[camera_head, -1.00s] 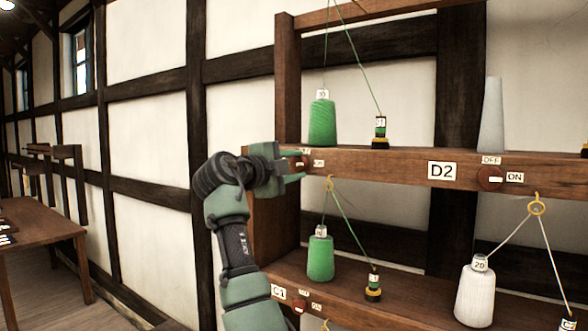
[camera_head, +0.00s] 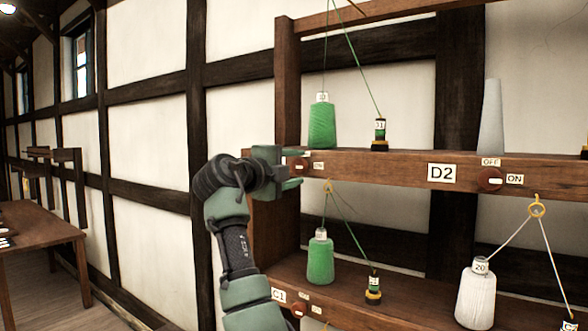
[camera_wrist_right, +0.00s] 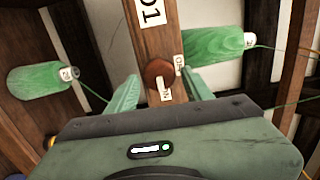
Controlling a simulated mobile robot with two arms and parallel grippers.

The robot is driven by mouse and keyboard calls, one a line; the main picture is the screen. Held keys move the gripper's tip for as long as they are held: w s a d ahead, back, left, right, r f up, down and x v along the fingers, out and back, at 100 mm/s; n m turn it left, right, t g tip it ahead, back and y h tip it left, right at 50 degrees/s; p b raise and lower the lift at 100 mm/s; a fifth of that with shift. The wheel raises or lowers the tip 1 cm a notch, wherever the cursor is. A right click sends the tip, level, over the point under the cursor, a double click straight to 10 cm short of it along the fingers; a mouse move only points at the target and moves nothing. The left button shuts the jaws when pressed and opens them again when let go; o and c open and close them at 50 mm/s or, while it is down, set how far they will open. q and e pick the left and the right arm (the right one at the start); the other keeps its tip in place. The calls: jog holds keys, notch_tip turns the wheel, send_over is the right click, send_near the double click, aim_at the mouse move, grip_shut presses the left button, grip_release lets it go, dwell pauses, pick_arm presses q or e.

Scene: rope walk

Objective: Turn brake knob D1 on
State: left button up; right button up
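Brake knob D1 (camera_wrist_right: 158,72) is a round red-brown knob on the wooden beam. It sits below the D1 label (camera_wrist_right: 150,12) in the right wrist view, with white ON and OFF labels beside it. Its pointer direction is not clear. In the head view the knob (camera_head: 300,165) is partly hidden by my right gripper (camera_head: 296,168). That gripper is open, with one finger on each side of the knob; the fingers (camera_wrist_right: 160,91) show a gap to it in the wrist view. I cannot tell whether they touch. My left gripper is not in view.
A green spool (camera_head: 322,124) and a small bobbin (camera_head: 380,134) stand on the beam above the knob. Knob D2 (camera_head: 490,179) is further right. A lower shelf holds another green spool (camera_head: 320,260) and a white spool (camera_head: 477,300). A table (camera_head: 40,235) stands at the left.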

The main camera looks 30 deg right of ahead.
dwell(0.3)
jog(key=shift+s+a+f, duration=0.1)
jog(key=shift+a, duration=0.2)
jog(key=b+v, duration=0.3)
jog(key=v, duration=0.4)
